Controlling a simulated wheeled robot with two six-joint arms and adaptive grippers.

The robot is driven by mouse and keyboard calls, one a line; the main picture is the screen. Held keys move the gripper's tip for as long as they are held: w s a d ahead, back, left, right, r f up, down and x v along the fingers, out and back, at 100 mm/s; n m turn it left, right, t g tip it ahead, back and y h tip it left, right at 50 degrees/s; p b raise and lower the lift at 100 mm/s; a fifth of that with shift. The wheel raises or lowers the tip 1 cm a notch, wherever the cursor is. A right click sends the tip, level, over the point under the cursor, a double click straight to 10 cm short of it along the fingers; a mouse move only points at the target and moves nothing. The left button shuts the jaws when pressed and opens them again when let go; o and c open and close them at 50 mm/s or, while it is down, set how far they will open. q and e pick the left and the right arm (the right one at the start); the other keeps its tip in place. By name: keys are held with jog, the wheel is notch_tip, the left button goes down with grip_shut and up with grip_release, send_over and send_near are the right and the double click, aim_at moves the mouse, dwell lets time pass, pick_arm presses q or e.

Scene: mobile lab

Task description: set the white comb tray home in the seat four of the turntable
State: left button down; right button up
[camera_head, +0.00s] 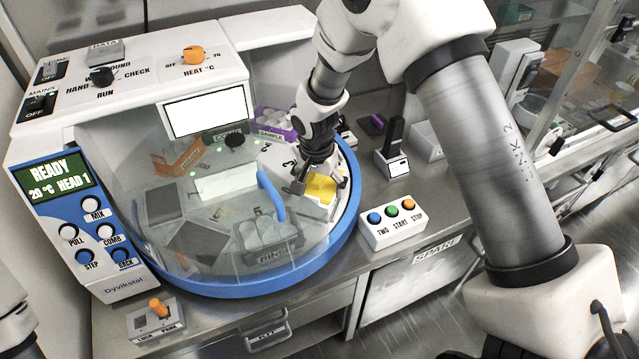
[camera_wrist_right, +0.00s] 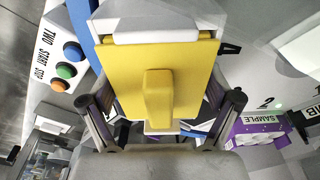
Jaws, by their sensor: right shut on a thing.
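My right gripper (camera_head: 320,186) comes down at the right side of the turntable, its fingers on either side of a yellow-topped piece. In the right wrist view the gripper (camera_wrist_right: 162,112) is shut on this tray: a yellow plate (camera_wrist_right: 190,62) with a raised yellow knob and a white edge (camera_wrist_right: 155,37) along one side. It also shows in the head view (camera_head: 322,188). I take it as the comb tray; most of its white body is hidden. The turntable (camera_head: 346,234) has a blue rim. Seat four's number is not readable, and I cannot tell whether the tray touches the seat. My left gripper is out of view.
The turntable carries a purple SAMPLE rack (camera_head: 276,123), an orange tray (camera_head: 178,160) and a grey RINSE rack (camera_head: 268,255). A clear cover and a blue curved handle (camera_head: 272,195) stand close left of the gripper. A button box (camera_head: 392,228) sits on the bench at right.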

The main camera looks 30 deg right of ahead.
jog(key=shift+f+b, duration=0.35)
jog(key=shift+f, duration=0.15)
jog(key=o, duration=1)
jog(key=r, duration=0.8)
jog(key=s+a+r, duration=0.1)
jog(key=r, duration=0.3)
jog(key=shift+f, duration=0.1)
